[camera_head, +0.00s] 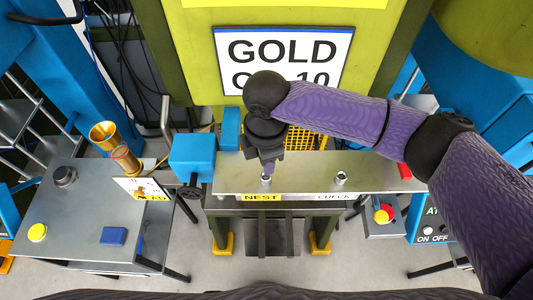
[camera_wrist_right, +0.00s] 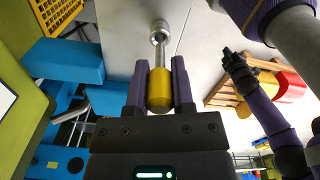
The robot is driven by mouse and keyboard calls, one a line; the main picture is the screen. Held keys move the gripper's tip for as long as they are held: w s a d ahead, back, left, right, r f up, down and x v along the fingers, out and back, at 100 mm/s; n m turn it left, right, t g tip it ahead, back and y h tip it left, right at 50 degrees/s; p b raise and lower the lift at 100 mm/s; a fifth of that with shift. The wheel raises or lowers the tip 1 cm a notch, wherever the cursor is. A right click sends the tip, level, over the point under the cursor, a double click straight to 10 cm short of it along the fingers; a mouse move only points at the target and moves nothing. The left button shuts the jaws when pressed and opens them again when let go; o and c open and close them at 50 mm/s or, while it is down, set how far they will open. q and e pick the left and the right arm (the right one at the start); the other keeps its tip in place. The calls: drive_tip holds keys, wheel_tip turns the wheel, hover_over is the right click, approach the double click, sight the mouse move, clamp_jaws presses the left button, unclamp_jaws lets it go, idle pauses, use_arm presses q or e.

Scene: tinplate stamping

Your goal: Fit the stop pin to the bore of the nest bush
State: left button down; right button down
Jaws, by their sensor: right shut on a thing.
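The stop pin has a yellow grip (camera_wrist_right: 159,88) and a bright metal shank. My right gripper (camera_wrist_right: 160,82) is shut on the yellow grip, one finger on each side. In the head view my right gripper (camera_head: 268,162) points down just above the nest bush (camera_head: 266,181), behind the NEST label. In the wrist view the shank runs to the round metal nest bush (camera_wrist_right: 159,31). The tip meets or overlaps the bush; I cannot tell whether it is inside the bore. My left gripper (camera_wrist_right: 231,62) shows small and dark in the wrist view, its jaws unclear.
A second metal bush (camera_head: 341,178) stands by the CHECK label on the same plate (camera_head: 305,168). A blue block with a handwheel (camera_head: 193,157) is left of the plate. A red block (camera_head: 405,171) sits at its right end. A grey side table (camera_head: 75,225) stands left.

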idle(0.4)
drive_tip(key=shift+p, duration=0.45)
idle(0.3)
drive_tip(key=shift+p, duration=0.35)
idle(0.3)
drive_tip(key=shift+p, duration=0.4)
drive_tip(key=shift+f+b, duration=0.8)
drive_tip(key=shift+f, duration=0.75)
